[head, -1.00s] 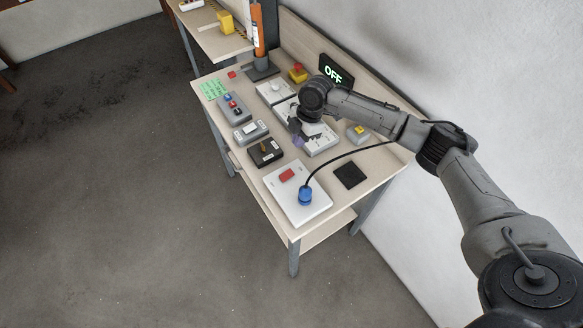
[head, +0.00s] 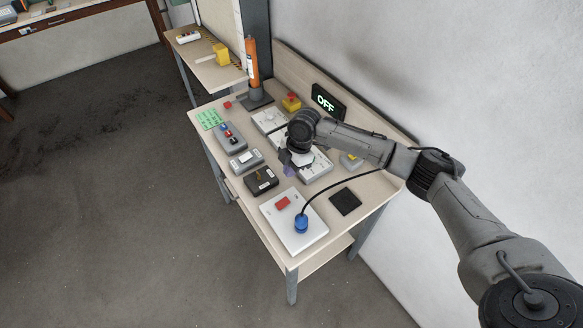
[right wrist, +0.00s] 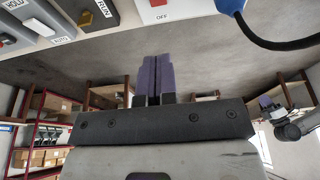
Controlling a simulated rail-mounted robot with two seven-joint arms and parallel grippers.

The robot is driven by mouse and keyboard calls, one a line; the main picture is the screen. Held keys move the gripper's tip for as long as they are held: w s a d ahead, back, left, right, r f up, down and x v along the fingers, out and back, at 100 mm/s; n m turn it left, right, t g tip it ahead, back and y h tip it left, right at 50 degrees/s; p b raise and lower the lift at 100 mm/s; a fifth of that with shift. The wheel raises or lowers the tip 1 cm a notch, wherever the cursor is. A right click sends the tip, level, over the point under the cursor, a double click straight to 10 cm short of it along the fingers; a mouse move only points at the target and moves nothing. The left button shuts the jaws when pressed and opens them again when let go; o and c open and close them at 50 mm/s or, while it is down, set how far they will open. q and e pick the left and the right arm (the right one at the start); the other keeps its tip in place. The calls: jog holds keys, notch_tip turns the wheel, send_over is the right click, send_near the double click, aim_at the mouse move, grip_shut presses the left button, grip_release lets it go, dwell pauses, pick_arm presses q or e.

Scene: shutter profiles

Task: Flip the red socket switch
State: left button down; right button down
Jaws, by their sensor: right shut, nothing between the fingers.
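The red socket switch (head: 282,203) sits on a white plate (head: 296,240) at the table's near end. Its red edge (right wrist: 158,2) is cut off by the top of the right wrist view, above the label OFF. A blue plug (head: 301,223) with a black cable is in the same plate. My right gripper (head: 289,171) is above the table, behind the switch and apart from it. Its purple fingers (right wrist: 155,75) are together and empty. What looks like my left gripper (right wrist: 268,103) is small at the right of the right wrist view; its jaws are unclear.
A black box (head: 261,181), a grey switch box (head: 246,161) and a button box (head: 231,138) line the table's left side. A black pad (head: 345,202) lies right of the plate. The cable arches close to my right arm.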

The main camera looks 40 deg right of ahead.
notch_tip(320, 180, up, 14)
jog(key=p, duration=0.3)
jog(key=shift+d+p, duration=0.25)
jog(key=shift+p, duration=0.1)
dwell(0.3)
dwell(0.4)
jog(key=shift+f, duration=0.1)
